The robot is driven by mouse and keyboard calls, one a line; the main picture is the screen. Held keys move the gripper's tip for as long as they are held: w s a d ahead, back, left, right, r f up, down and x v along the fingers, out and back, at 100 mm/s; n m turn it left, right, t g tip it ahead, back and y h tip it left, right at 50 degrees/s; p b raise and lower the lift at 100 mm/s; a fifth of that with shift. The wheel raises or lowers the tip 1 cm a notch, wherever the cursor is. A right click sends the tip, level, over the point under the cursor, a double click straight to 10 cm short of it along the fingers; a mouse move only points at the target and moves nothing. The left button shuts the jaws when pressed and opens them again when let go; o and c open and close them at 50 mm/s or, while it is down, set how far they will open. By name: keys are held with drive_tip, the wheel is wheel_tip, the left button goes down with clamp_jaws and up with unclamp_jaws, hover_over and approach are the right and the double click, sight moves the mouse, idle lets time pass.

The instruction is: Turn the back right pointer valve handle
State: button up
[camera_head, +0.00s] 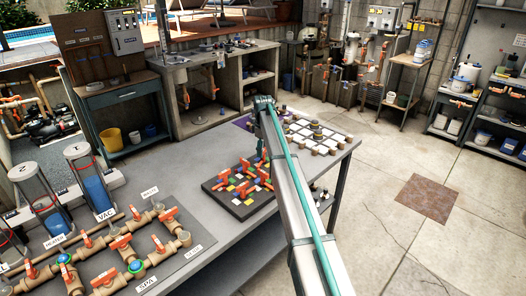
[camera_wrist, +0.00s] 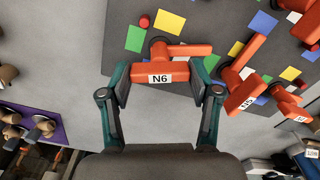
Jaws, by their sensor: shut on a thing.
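An orange pointer valve handle labelled N6 (camera_wrist: 160,74) lies between the two fingertips of my gripper (camera_wrist: 159,82) in the wrist view, and the fingers close on its two ends. The handle sits on a dark board (camera_wrist: 182,20) with coloured squares. More orange handles, one labelled N5 (camera_wrist: 240,85), stand to the right of it. In the head view the board (camera_head: 222,199) with its orange handles lies on the grey bench.
A board of white tiles and knobs (camera_head: 305,132) lies behind the valve board; a purple mat (camera_wrist: 40,150) shows left in the wrist view. Copper pipes with orange valves (camera_head: 121,242) fill the bench's near left. Bare bench (camera_head: 180,165) lies left of the valve board.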

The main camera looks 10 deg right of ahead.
drive_tip(key=n, duration=0.7)
drive_tip(key=shift+b, duration=0.4)
drive_tip(key=n, duration=0.6)
drive_tip(key=shift+n, duration=0.5)
drive_tip(key=o, duration=1.1)
drive_tip(key=shift+o, duration=0.2)
wheel_tip(320, 180, up, 12)
